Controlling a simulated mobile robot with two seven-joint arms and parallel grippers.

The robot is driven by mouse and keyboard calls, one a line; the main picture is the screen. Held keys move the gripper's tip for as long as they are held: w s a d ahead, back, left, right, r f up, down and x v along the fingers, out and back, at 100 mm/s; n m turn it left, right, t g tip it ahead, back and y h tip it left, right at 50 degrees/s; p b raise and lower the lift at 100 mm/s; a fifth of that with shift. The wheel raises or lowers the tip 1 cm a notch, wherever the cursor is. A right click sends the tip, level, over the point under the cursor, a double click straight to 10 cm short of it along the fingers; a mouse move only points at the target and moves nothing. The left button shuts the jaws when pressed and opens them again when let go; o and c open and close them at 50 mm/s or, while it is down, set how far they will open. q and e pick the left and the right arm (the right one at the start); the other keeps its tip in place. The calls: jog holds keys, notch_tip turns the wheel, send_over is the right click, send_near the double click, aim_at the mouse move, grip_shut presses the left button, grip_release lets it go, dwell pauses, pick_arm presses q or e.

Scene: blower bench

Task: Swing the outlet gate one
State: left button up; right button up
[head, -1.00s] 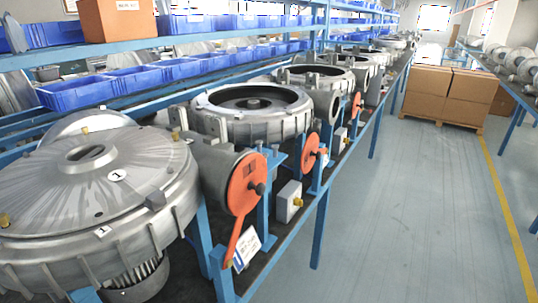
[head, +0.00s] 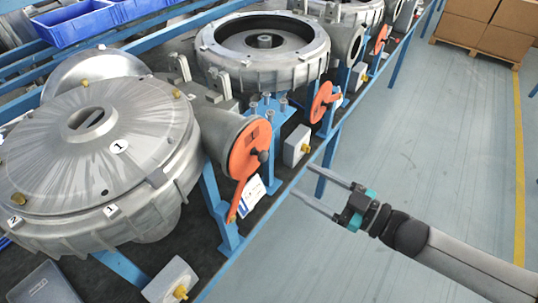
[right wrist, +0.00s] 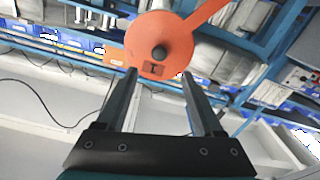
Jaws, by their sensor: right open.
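The orange outlet gate (head: 246,150) covers the mouth of the outlet pipe on the nearest blower (head: 100,150), marked 1. Its handle arm points down, beside a white tag. A black knob (head: 263,156) stands out from the disc. In the right wrist view the gate (right wrist: 150,32) and its knob (right wrist: 160,53) appear beyond my fingers, with the arm toward the upper right. My right gripper (head: 320,183) is open and empty, right of the gate over the bench's aisle edge, apart from it; it also shows in the wrist view (right wrist: 158,77). My left gripper is out of view.
A second blower (head: 262,45) with its own orange gate (head: 323,101) stands further along the bench. Small boxes with yellow knobs (head: 172,280) line the bench edge. Cartons (head: 490,25) stand far right. The aisle floor is clear.

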aim_at(266, 158)
jog(key=p+x, duration=0.1)
jog(key=x, duration=0.9)
jog(key=shift+w+a, duration=0.25)
grip_shut()
dwell(1.0)
